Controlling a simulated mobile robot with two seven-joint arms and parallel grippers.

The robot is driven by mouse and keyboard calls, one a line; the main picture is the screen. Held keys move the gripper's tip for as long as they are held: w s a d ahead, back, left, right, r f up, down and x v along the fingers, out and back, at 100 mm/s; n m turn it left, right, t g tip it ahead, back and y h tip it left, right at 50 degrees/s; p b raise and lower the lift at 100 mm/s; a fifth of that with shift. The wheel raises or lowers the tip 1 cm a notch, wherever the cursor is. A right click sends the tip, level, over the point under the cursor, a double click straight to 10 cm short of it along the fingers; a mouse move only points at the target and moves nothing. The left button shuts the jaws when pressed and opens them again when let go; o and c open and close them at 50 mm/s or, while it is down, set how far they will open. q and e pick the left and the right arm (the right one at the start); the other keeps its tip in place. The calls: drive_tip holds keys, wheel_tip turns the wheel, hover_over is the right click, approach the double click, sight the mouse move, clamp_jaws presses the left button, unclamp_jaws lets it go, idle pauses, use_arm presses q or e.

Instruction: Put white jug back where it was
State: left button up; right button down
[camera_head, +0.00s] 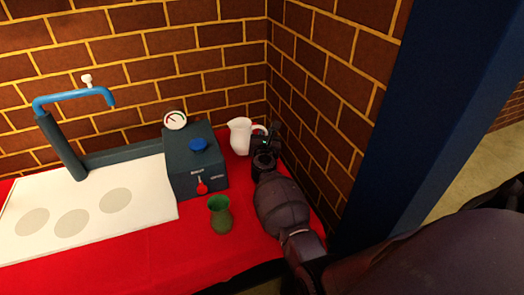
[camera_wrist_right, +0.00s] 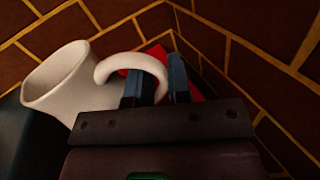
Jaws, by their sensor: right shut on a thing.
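The white jug (camera_head: 241,137) stands upright, or nearly so, at the back right of the red table, beside the dark grey box. In the right wrist view the jug (camera_wrist_right: 62,80) is on the left, its mouth tilted in the picture and its handle reaching toward my fingers. My right gripper (camera_head: 270,136) is at the handle's right side. In the right wrist view my right gripper (camera_wrist_right: 159,84) is shut on the jug's handle. I cannot tell whether the jug's base touches the table. My left gripper is not in view.
A dark grey box (camera_head: 188,178) with a blue knob, red lever and gauge stands left of the jug. A green vase (camera_head: 219,216) stands in front. A white board (camera_head: 150,203) with grey circles and a blue tap (camera_head: 72,97) are at left. Brick walls close the corner.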

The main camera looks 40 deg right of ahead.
drive_tip(key=shift+w+f, duration=0.1)
drive_tip(key=shift+f, duration=0.3)
drive_tip(key=shift+f+b, duration=0.35)
drive_tip(key=shift+b, duration=0.05)
wheel_tip(320, 180, down, 4)
drive_tip(key=shift+r+b, duration=0.25)
drive_tip(key=shift+b, duration=0.8)
drive_tip(key=shift+f, duration=0.25)
drive_tip(key=shift+r, duration=0.3)
drive_tip(key=shift+f, duration=0.25)
drive_tip(key=c, duration=1.1)
unclamp_jaws()
drive_tip(key=shift+o, duration=0.2)
drive_tip(key=shift+r, duration=0.1)
